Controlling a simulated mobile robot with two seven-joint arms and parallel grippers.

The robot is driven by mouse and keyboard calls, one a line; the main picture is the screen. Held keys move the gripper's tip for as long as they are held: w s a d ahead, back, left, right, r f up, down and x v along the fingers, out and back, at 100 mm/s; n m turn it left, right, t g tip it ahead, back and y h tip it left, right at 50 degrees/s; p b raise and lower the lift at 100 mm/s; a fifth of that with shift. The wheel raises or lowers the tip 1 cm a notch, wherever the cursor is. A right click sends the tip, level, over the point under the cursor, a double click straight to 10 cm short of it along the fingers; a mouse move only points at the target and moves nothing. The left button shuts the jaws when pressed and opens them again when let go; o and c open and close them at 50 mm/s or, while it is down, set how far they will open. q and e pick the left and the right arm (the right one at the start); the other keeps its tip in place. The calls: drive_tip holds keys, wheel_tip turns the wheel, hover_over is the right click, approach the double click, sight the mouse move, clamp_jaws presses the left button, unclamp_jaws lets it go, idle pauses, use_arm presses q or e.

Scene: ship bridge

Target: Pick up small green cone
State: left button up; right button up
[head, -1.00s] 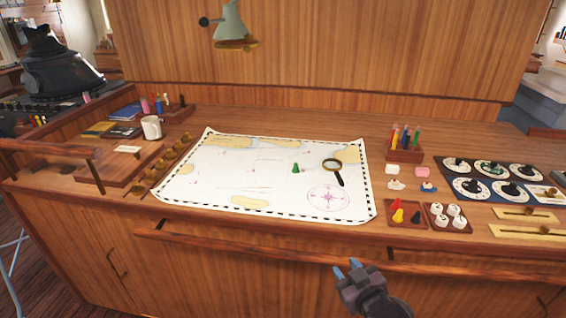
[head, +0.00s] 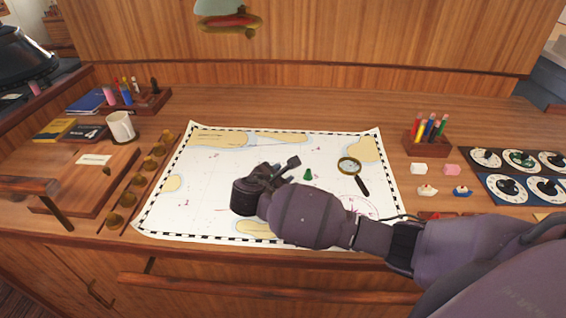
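The small green cone (head: 308,174) stands on the white chart (head: 225,168), left of the magnifying glass. My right gripper (head: 289,170) is over the chart just left of the cone. Its fingers look spread apart with nothing between them, and the cone is outside them, apart from the gripper in the picture. My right arm comes in from the lower right and covers the chart's lower right part. My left gripper is out of view.
The magnifying glass (head: 350,166) lies right of the cone. A pencil holder (head: 427,143), small erasers and toy boats (head: 427,190) stand farther right. A mug (head: 121,127) and a row of brass knobs (head: 143,178) are at the left. The chart's left part is clear.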

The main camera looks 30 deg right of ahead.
sight(309, 172)
drive_tip(key=shift+s+d+r+n+g+h, duration=0.1)
drive_tip(key=shift+s+d+n+g+h, duration=0.2)
drive_tip(key=shift+s+d+g+h, duration=0.15)
drive_tip(key=shift+s+d+r+n+g, duration=0.1)
drive_tip(key=shift+s+d+n+g, duration=0.1)
drive_tip(key=shift+s, duration=0.2)
drive_tip(key=shift+s+d+r+n+g, duration=0.1)
drive_tip(key=shift+s+g, duration=0.05)
drive_tip(key=shift+s, duration=0.25)
drive_tip(key=x, duration=0.5)
drive_tip(key=shift+w+d+f, duration=0.25)
drive_tip(key=shift+p+x, duration=0.4)
drive_tip(key=shift+x, duration=2.1)
drive_tip(key=shift+s, duration=0.15)
drive_tip(key=shift+f, duration=0.1)
clamp_jaws()
